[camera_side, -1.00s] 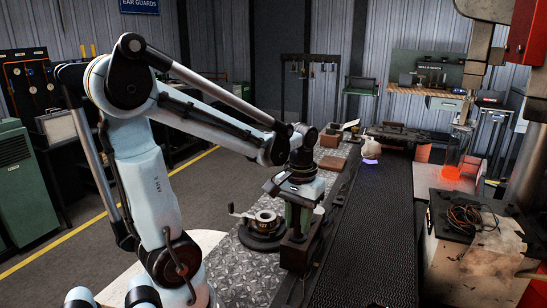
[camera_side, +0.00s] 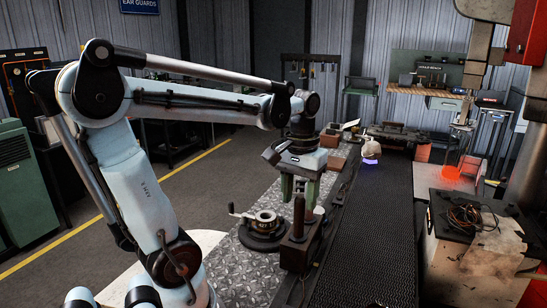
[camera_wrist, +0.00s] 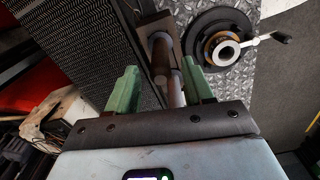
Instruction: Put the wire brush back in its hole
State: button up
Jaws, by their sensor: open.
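The wire brush seems to be the upright brown cylinder (camera_side: 298,218) standing in a dark block (camera_side: 294,257) beside the conveyor; its bristles are not visible. In the wrist view the brown cylinder (camera_wrist: 161,52) shows between the fingertips, with another rod-like part (camera_wrist: 177,88) nearer the palm. I cannot tell which of these is the brush. My gripper (camera_side: 300,194) points down above the block, its green fingers apart around the cylinder's top in the picture. My gripper also shows in the wrist view (camera_wrist: 160,66), open, with gaps beside the cylinder. The hole itself is hidden.
The dark conveyor belt (camera_side: 375,235) runs along the right. Brick-coloured blocks (camera_side: 330,138) lie farther back.

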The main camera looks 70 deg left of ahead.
notch_tip(320, 180, up, 6)
jog(key=shift+r, duration=0.1)
jog(key=w+d+f+m+t, duration=0.1)
jog(key=d+f+m+t, duration=0.6)
jog(key=d, duration=0.4)
jog(key=shift+x, duration=0.95)
jog(key=shift+s, duration=0.2)
